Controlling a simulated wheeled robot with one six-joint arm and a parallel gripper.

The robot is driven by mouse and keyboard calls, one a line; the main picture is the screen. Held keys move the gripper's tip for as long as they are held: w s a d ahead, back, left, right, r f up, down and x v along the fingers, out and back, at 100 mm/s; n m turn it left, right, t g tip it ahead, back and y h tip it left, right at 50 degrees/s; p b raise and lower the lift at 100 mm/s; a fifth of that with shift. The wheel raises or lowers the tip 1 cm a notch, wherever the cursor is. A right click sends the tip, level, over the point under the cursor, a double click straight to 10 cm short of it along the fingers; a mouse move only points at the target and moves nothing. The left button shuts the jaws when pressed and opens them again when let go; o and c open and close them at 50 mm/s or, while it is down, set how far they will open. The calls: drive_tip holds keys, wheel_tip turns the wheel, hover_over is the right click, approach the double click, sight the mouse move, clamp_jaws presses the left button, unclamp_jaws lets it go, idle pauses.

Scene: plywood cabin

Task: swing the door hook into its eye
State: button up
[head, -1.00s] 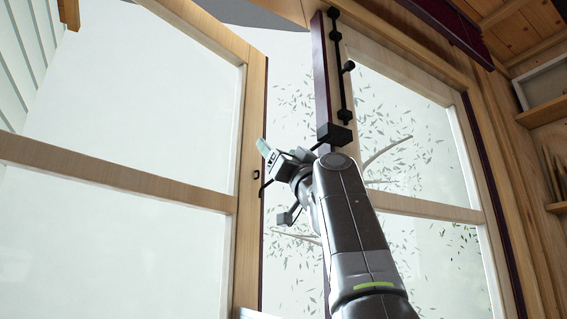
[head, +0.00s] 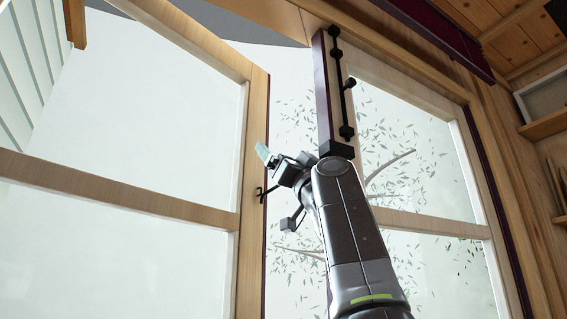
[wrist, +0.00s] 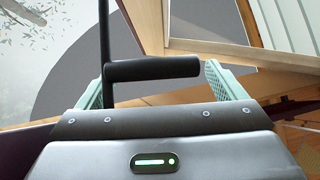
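The door hook (head: 274,187) is a thin black rod running from behind my gripper to the left door's edge. Its tip overlaps the small black eye (head: 260,194) in the head view; I cannot tell whether it sits inside. My gripper (head: 265,153) is at the gap between the doors, a pale green finger pointing up left. In the wrist view my gripper (wrist: 157,78) has its two green fingers wide apart. A black crossbar (wrist: 152,69) on a black rod lies between them, close to both. The hook's pivot end is hidden.
The left glazed door (head: 252,130) stands at an angle. The right glazed door (head: 410,219) carries a black vertical bolt (head: 343,100) and a dark block (head: 336,149) just above my arm. Wooden shelves (head: 546,126) are at the far right.

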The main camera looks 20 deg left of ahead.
drive_tip(key=shift+w+a+f, duration=0.2)
drive_tip(key=shift+w+f, duration=0.1)
drive_tip(key=shift+w, duration=0.05)
drive_tip(key=b+v, duration=0.9)
drive_tip(key=v, duration=0.4)
drive_tip(key=shift+s+d+f+b, duration=0.2)
drive_tip(key=shift+s+d+b, duration=0.05)
drive_tip(key=shift+d+b, duration=0.1)
drive_tip(key=shift+a+r, duration=0.1)
drive_tip(key=shift+p+x, duration=4.85)
drive_tip(key=shift+x, duration=2.05)
drive_tip(key=shift+w+f, duration=0.15)
drive_tip(key=shift+f, duration=0.1)
